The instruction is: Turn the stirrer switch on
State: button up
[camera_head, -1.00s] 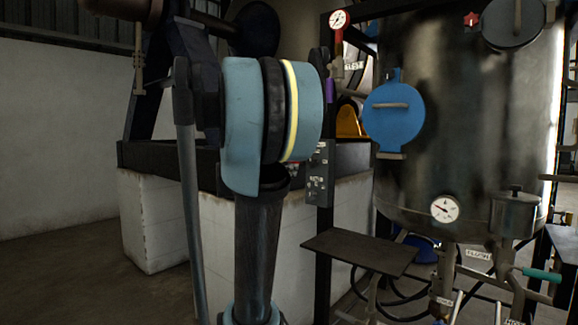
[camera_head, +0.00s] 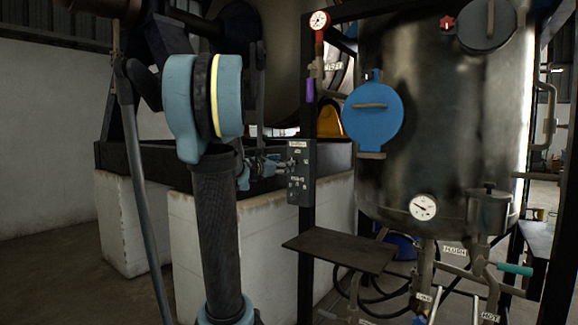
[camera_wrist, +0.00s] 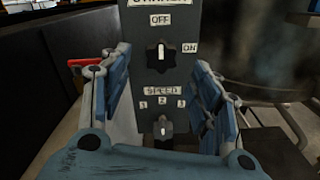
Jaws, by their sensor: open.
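The grey control panel (camera_head: 301,190) is on a dark upright post beside the tank. In the wrist view its face fills the middle, with a cut-off label at the top. The stirrer switch (camera_wrist: 160,54) is a dark knob between the OFF and ON labels; its white mark stands upright, towards OFF. A second knob (camera_wrist: 163,128) sits below, under SPEED and 1, 2, 3. My gripper (camera_wrist: 160,72) is open, its blue fingers left and right of the stirrer switch, with nothing between them. In the head view my gripper (camera_head: 275,165) is close to the panel's left side; contact cannot be told.
The large metal tank (camera_head: 440,120) with a blue round hatch (camera_head: 373,115) stands right of the panel. A dark flat shelf (camera_head: 340,250) juts out below the panel. A white block wall (camera_head: 250,240) stands behind my arm. Pipes and hoses crowd the lower right.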

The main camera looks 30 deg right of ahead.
jog(key=shift+x, duration=2.8)
